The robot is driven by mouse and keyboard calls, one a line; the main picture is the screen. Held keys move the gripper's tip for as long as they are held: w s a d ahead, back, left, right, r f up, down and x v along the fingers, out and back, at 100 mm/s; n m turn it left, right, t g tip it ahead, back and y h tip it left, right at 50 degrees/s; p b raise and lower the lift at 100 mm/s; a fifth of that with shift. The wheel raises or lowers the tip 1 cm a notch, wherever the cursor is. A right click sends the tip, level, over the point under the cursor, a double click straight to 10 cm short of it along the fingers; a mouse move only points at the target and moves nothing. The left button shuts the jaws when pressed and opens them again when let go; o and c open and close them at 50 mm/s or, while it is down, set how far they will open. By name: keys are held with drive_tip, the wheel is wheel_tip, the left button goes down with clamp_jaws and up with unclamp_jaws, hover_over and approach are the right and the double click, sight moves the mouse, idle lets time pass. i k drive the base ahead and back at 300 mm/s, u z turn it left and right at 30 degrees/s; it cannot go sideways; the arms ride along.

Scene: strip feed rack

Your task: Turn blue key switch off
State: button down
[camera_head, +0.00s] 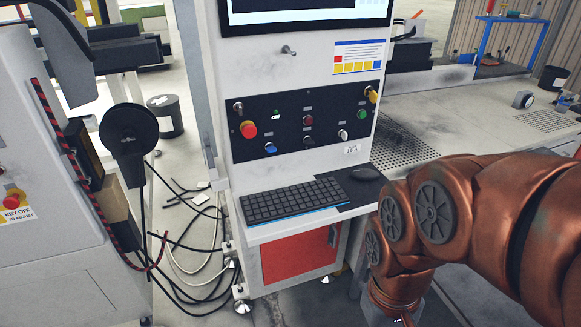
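The blue key switch (270,148) sits in the lower row of the black control panel (330,105), at its left end, below and right of a red mushroom button (248,130). Its turn position is too small to tell. A black switch (309,141) and a pale switch (343,135) are in the same row to its right. My copper arm shows at the lower right, well apart from the panel and bent downward. My gripper is not visible, and nothing of mine touches the switch.
A keyboard (292,200) and mouse (365,172) lie on a shelf below the panel. A screen (305,12) is above. A grey machine with a hanging black disc (129,131) stands at left. Loose cables (190,270) cover the floor. The space before the panel is clear.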

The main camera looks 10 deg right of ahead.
sight(270, 149)
drive_tip(key=u, duration=0.45)
drive_tip(key=k, duration=0.55)
drive_tip(key=u, duration=1.1)
drive_tip(key=i, duration=1.05)
drive_tip(key=z, duration=0.55)
